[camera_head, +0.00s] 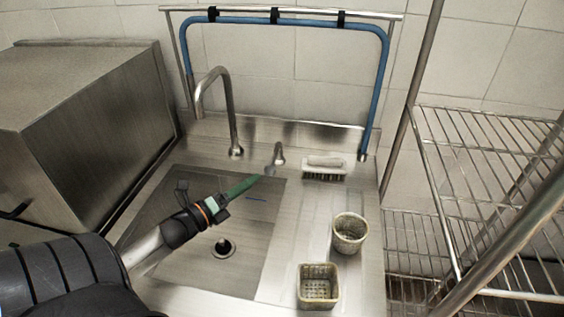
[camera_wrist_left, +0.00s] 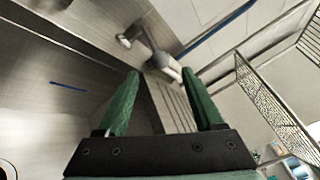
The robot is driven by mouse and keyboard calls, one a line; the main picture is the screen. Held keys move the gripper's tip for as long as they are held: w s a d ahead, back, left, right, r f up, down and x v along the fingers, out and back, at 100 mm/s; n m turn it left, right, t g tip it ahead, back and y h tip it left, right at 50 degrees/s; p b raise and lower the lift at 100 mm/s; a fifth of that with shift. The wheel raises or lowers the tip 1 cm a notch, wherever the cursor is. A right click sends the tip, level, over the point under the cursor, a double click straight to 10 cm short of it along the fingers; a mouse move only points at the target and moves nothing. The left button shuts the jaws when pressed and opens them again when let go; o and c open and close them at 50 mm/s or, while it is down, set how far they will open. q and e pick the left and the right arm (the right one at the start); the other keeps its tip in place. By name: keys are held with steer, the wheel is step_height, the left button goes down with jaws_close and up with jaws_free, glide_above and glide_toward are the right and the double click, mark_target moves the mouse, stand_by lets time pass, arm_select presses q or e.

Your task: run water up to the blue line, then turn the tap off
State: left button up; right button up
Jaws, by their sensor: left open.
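The steel sink basin (camera_head: 185,262) has a short blue line (camera_head: 256,198) on its wall, which also shows in the left wrist view (camera_wrist_left: 68,86). No water shows in the basin, and no stream is visible under the gooseneck spout (camera_head: 230,105). The small tap lever (camera_head: 278,155) stands on the deck right of the spout. My left gripper (camera_head: 257,179) is over the basin, close in front of the lever. In the left wrist view its green fingers (camera_wrist_left: 160,74) are open, with the lever (camera_wrist_left: 163,62) just beyond the gap between their tips. I cannot tell whether they touch. My right gripper is not in view.
A round perforated basket (camera_head: 349,233) and a square one (camera_head: 318,287) stand on the right drainboard. A brush (camera_head: 324,172) lies behind them. A blue hose (camera_head: 282,22) arches behind the sink. A steel box (camera_head: 90,120) is left, a wire rack (camera_head: 490,150) right.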

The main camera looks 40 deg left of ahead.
mark_target(274, 159)
arm_select(q)
steer(key=w+d, duration=0.1)
steer(key=w, duration=1)
steer(key=shift+w, duration=0.1)
jaws_close()
stand_by(0.3)
stand_by(0.9)
